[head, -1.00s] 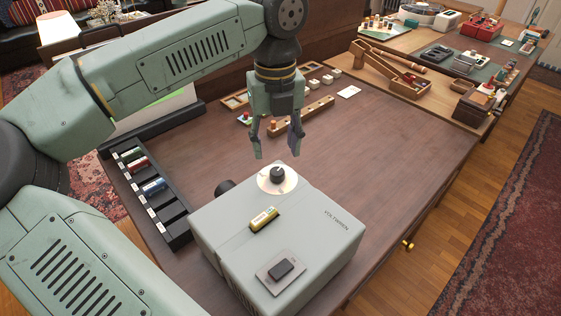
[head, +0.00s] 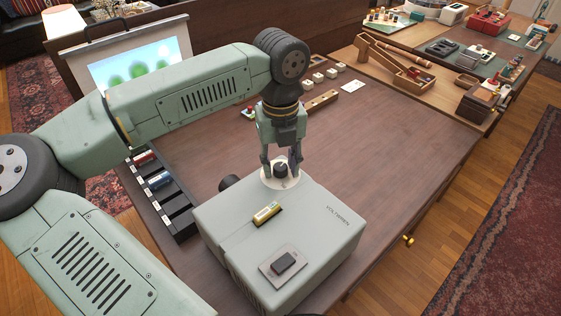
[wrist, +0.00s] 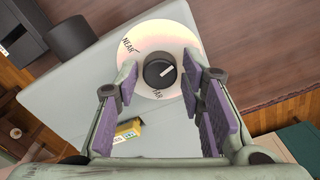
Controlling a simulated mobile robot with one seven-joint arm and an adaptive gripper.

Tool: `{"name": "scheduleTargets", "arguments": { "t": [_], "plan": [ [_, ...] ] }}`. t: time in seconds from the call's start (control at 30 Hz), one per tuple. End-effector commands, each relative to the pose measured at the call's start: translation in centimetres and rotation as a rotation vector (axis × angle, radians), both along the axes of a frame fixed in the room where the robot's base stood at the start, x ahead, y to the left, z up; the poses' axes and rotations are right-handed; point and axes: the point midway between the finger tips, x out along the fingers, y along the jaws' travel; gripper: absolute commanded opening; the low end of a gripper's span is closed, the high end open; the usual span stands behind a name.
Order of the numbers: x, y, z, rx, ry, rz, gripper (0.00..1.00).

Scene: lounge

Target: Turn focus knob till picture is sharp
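The grey projector (head: 325,245) stands on the table. Its black focus knob (head: 281,170) sits on a pale round dial (head: 268,182) at the far end of its top. In the wrist view the knob (wrist: 160,71) has a white pointer line aimed to the upper right; NEAR is at the dial's left and FAR below the knob. My gripper (head: 280,163) points down with one finger on each side of the knob. In the wrist view the gripper (wrist: 160,78) is open, with gaps beside the knob. The screen (head: 140,68) shows a blurred picture of green shapes under blue sky.
A yellow-labelled piece (head: 266,213) and a dark switch (head: 284,262) are on the projector's top. A black slide rack (head: 170,205) lies to its left. A wooden block (head: 320,101) lies beyond the gripper. The table to the right is clear.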

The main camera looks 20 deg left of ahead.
Motion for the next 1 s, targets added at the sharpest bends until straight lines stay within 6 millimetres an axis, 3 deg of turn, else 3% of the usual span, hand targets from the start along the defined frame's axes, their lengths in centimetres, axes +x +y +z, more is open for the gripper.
{"name": "scheduleTargets", "arguments": {
  "t": [0.5,0.77,1.0],
  "plan": [
    [0.00,0.01,0.03,0.000,0.000,0.000,0.00],
    [0.02,0.05,-0.17,0.001,0.000,-0.033,0.00],
    [0.05,0.03,-0.38,0.001,-0.002,-0.163,0.00]
  ]
}}
